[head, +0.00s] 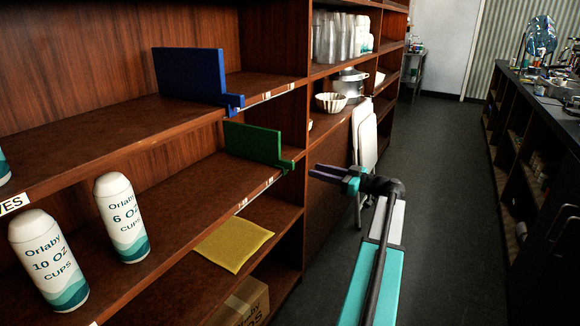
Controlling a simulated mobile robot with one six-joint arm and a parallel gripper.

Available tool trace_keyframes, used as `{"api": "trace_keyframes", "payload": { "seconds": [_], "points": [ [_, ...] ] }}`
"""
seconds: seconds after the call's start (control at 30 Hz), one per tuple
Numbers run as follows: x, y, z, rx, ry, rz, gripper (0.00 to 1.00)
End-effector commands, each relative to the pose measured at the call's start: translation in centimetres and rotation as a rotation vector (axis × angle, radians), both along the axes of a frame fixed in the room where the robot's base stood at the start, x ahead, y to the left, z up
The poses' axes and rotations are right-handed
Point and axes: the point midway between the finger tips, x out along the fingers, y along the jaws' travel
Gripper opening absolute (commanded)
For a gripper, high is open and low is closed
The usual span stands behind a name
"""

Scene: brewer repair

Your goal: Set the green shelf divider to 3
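The green shelf divider (253,143) stands upright on the middle shelf (170,190), near its right end. Its clip reaches over the shelf's front edge. Small white labels (268,183) sit on that edge below and left of the clip; their numbers are too small to read. My gripper (318,172), with purple fingers, is in the aisle to the right of the green divider's clip. It points left toward the shelf and appears apart from the divider. I cannot tell whether its fingers are open or shut.
A blue divider (190,76) stands on the shelf above. Two Orlaby cup stacks (123,218) stand at the left of the middle shelf. A yellow cloth (233,243) and cardboard box (242,303) are lower down. White folding chairs (364,138) lean beyond my gripper. The aisle floor (440,200) is clear.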

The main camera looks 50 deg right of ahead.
Motion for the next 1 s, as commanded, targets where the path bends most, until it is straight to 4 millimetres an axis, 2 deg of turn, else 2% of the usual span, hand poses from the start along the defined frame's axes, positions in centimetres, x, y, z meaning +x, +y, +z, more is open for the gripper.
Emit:
{"api": "trace_keyframes", "payload": {
  "seconds": [0.63, 0.8, 1.0],
  "points": [
    [8.9, 2.2, 0.0, 0.0, 0.0, 0.001, 0.33],
    [10.4, 2.5, 0.0, 0.0, 0.0, -0.001, 0.33],
    [11.1, 2.7, 0.0, 0.0, 0.0, -0.001, 0.33]
  ]
}}
